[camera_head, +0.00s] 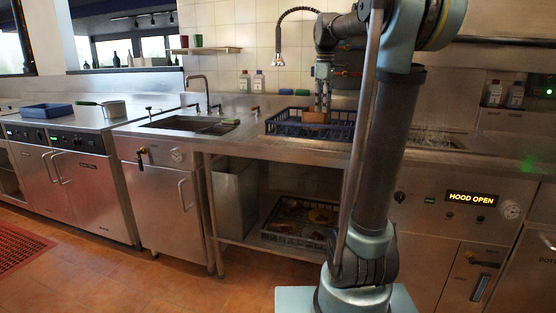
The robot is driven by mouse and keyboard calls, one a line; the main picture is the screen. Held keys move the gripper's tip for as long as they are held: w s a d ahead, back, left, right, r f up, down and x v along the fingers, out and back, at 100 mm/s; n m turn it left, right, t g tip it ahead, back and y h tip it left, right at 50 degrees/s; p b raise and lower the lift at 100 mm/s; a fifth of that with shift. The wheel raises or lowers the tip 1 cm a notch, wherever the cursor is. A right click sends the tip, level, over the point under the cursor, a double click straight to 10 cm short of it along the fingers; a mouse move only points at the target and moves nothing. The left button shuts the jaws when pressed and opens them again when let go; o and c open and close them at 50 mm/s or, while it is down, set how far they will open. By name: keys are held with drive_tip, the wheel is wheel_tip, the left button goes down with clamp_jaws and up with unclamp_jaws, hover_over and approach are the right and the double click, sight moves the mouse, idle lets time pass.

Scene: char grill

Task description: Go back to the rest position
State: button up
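My gripper (322,102) points down over a dark blue crate (283,128) on the steel counter, to the right of the sink. Its fingertips reach about the height of the crate's upper part. A small brown block-like thing (314,117) shows in the crate right beside or below the fingertips. I cannot tell whether the gripper touches it, or whether its fingers are open or shut. My arm rises on the right and bends over to the left, hiding part of the counter behind it.
A sink (190,123) with a tall faucet is left of the crate. A hose sprayer (278,60) hangs behind the crate. A dark rack (290,232) sits on the lower shelf. A blue tray (47,110) and a pot (114,109) stand at left. A panel (471,198) reads "HOOD OPEN".

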drive_tip(key=s+d+f+m+t, duration=0.1)
drive_tip(key=s+f+m, duration=1.1)
drive_tip(key=s+f, duration=2)
drive_tip(key=shift+s+d+m, duration=0.35)
drive_tip(key=shift+d+m, duration=0.05)
drive_tip(key=shift+d, duration=0.05)
drive_tip(key=shift+w+f, duration=0.1)
drive_tip(key=shift+f, duration=0.05)
drive_tip(key=shift+w+f, duration=0.15)
drive_tip(key=shift+w, duration=0.2)
